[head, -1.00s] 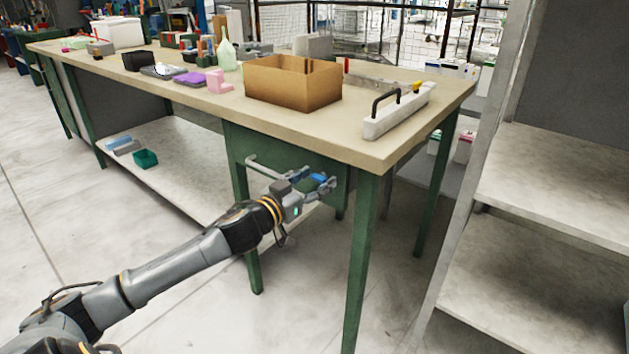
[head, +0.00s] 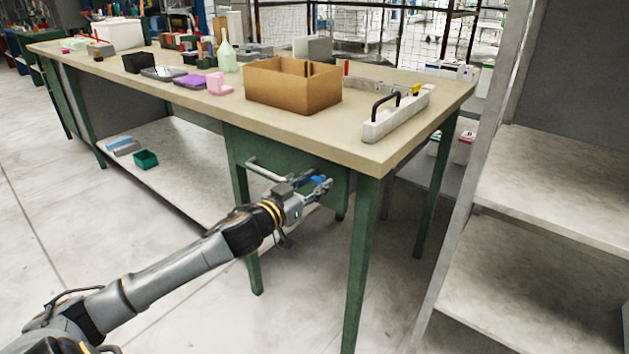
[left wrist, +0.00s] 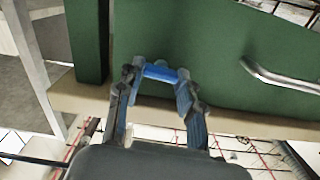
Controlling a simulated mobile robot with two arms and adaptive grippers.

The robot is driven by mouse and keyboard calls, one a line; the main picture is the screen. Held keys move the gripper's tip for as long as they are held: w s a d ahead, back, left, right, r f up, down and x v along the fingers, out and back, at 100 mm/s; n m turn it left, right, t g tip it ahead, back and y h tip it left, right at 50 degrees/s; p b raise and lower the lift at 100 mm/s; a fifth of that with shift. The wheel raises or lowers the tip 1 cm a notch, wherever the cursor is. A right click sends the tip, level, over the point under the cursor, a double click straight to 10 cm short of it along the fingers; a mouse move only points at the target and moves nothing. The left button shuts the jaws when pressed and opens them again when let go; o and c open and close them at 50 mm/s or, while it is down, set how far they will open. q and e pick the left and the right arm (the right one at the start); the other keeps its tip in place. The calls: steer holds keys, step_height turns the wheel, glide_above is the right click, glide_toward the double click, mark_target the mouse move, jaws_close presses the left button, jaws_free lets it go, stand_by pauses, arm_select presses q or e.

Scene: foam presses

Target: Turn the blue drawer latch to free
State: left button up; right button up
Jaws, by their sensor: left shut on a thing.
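The blue drawer latch (head: 317,181) is on the green drawer front (head: 335,193) under the right end of the workbench. In the left wrist view the latch (left wrist: 160,72) is a blue bar lying crosswise between my fingertips, slightly tilted. My left gripper (head: 322,186) is at the drawer front and shut on the latch. In the left wrist view its two fingers (left wrist: 160,83) stand on either side of the bar. The fingers partly hide the latch in the head view. My right gripper is in neither view.
The drawer's metal handle (head: 265,171) sticks out just left of my gripper. A green bench leg (head: 361,265) stands to the right. A cardboard box (head: 292,84) and a white piece with a black handle (head: 396,114) are on the bench top. A grey shelf (head: 550,190) stands at the right.

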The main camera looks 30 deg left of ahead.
arm_select(q)
steer(key=shift+r+m+p, duration=0.2)
steer(key=shift+m+p, duration=0.65)
steer(key=shift+m, duration=0.35)
steer(key=m+p, duration=0.3)
steer(key=m, duration=0.1)
steer(key=shift+d, duration=0.1)
steer(key=m+p, duration=0.1)
steer(key=m, duration=0.2)
steer(key=m+p, duration=0.2)
steer(key=m, duration=0.1)
steer(key=shift+f+m, duration=0.2)
steer(key=shift+m, duration=0.2)
steer(key=shift+d+f+m+p, duration=0.15)
steer(key=shift+m+p, duration=0.25)
steer(key=shift+m, duration=1.5)
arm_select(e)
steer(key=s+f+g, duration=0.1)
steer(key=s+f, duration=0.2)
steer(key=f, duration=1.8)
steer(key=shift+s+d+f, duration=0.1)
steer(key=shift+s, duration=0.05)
arm_select(q)
steer(key=o, duration=1.2)
steer(key=shift+c, duration=0.2)
